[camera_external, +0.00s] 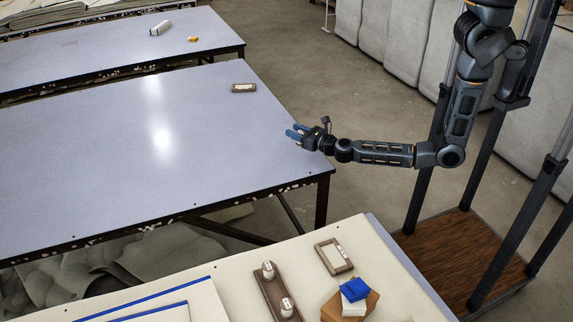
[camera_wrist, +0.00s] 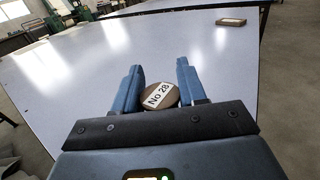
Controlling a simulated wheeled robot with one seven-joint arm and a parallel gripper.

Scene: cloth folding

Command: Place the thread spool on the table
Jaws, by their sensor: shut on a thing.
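The thread spool (camera_wrist: 158,95) shows in the wrist view as a round brown end with a white "No 28" label. It sits between the two blue fingers of my gripper (camera_wrist: 158,72), which is shut on it. In the external view my gripper (camera_external: 296,131) is over the right edge of the large grey-blue table (camera_external: 110,160), pointing left. I cannot make out the spool in that view, and I cannot tell whether it touches the table.
A small brown framed block (camera_external: 243,88) lies near the table's far right corner, also seen in the wrist view (camera_wrist: 231,22). The rest of this tabletop is clear. A nearer cream table (camera_external: 395,290) holds a rack with white spools (camera_external: 270,290), a frame (camera_external: 333,257) and a blue block (camera_external: 354,289).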

